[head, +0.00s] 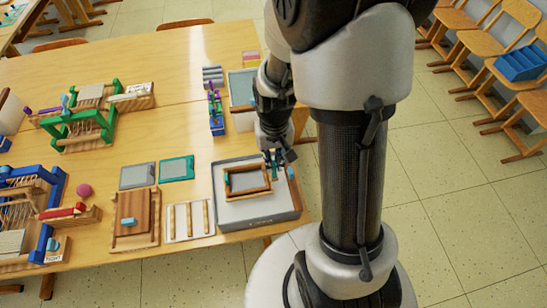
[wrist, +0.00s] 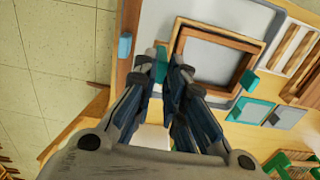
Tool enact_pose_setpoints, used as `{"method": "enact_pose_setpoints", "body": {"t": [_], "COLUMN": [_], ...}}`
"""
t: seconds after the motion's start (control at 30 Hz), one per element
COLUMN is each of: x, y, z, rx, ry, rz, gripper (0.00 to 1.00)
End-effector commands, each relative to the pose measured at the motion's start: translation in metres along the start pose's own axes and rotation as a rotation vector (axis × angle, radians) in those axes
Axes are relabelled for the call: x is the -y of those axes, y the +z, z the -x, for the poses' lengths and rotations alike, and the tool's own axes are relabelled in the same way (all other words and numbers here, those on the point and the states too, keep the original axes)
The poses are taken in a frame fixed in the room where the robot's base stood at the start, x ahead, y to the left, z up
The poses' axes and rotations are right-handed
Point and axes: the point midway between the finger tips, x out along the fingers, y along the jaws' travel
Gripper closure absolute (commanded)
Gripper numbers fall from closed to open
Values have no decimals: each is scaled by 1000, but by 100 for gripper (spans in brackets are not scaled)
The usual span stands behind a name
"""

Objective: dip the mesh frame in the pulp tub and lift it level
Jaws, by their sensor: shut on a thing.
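The mesh frame (head: 247,181) is a brown wooden rectangle with teal grips. It lies over the grey pulp tub (head: 230,224), inside the rim as seen from above, and looks roughly level. I cannot tell whether it touches the pale pulp. In the wrist view the frame (wrist: 236,37) fills the upper middle, with its far teal grip (wrist: 250,80) free. My gripper (head: 277,157) is at the tub's back right corner, shut on the frame's near teal grip (wrist: 161,66). My fingers (wrist: 168,64) partly hide that grip.
A slatted rack (head: 188,219) and a wooden board with a blue handle (head: 135,219) lie left of the tub. Two flat screens (head: 176,170) lie behind them. A small blue block (head: 291,173) is at the tub's right rim. Looms crowd the table's left.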

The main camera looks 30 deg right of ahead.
Motion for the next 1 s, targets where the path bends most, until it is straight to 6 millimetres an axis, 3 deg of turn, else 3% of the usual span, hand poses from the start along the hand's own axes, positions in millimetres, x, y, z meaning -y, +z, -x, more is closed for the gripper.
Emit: {"method": "enact_pose_setpoints", "body": {"t": [1.0], "x": [0], "y": [0], "z": [-72], "rx": [0], "ry": [0], "rz": [0], "gripper": [100]}}
